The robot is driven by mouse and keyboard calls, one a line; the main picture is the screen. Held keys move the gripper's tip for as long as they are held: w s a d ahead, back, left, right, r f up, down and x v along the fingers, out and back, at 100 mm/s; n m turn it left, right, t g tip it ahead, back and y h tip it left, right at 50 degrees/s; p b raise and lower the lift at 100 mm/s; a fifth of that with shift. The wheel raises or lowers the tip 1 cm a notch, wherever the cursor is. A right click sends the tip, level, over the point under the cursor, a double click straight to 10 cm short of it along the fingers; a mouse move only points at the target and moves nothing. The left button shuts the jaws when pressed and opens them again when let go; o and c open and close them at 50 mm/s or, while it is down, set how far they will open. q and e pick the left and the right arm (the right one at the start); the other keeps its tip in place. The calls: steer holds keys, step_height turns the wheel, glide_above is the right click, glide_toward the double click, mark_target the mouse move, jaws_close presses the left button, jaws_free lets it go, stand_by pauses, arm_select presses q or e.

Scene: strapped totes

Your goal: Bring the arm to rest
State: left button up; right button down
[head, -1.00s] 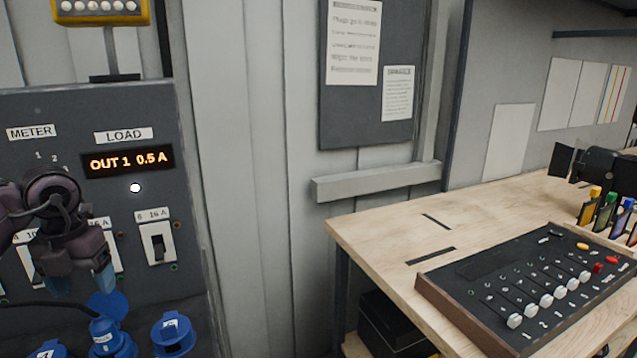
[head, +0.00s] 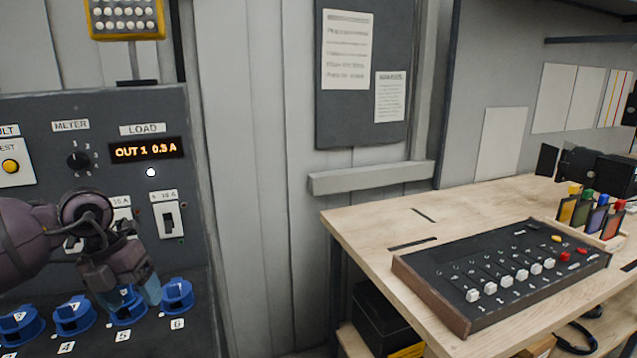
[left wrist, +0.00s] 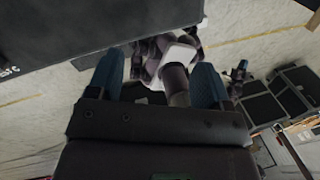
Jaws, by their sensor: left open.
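My left gripper (head: 140,288) is in front of the grey panel (head: 100,105) in the head view, pointing down with its blue fingers beside the lower sockets. It is open, and nothing shows between its fingers. The left wrist view shows the two blue fingers (left wrist: 157,78) spread apart, with parts of my own body beyond them. A small dark shape with a blue tip to their right may be my right gripper (left wrist: 240,70); its jaws are too small to read.
Blue sockets (head: 74,316) line the panel's lower part, partly behind my left gripper. A switch (head: 168,219) and lit load display (head: 146,151) are above. At right, a wooden bench (head: 375,222) holds a slider console (head: 500,270).

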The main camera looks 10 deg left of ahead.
arm_select(q)
steer(key=s+d+n+t+h, duration=0.1)
steer(key=d+n+t+h, duration=0.8)
steer(key=d+t+h, duration=0.65)
steer(key=s+a+f+n+y, duration=0.2)
steer(key=a+f+n+y, duration=0.25)
steer(key=n+y, duration=0.55)
steer(key=s+a+f+n+y, duration=0.3)
steer(key=f+n+y, duration=0.3)
steer(key=n+y, duration=0.4)
steer(key=s+d+f+n+g+h, duration=0.1)
steer(key=s+f+n+g, duration=0.2)
steer(key=s+f+g, duration=0.5)
steer(key=s+d+f+n+g, duration=0.15)
steer(key=s+f+g, duration=0.3)
steer(key=s, duration=0.75)
steer(key=w+f+t, duration=0.7)
steer(key=f, duration=0.3)
steer(key=shift+w+a+f+t+h, duration=0.15)
steer(key=shift+w+a+t+h, duration=0.15)
steer(key=shift+a+t+h, duration=0.15)
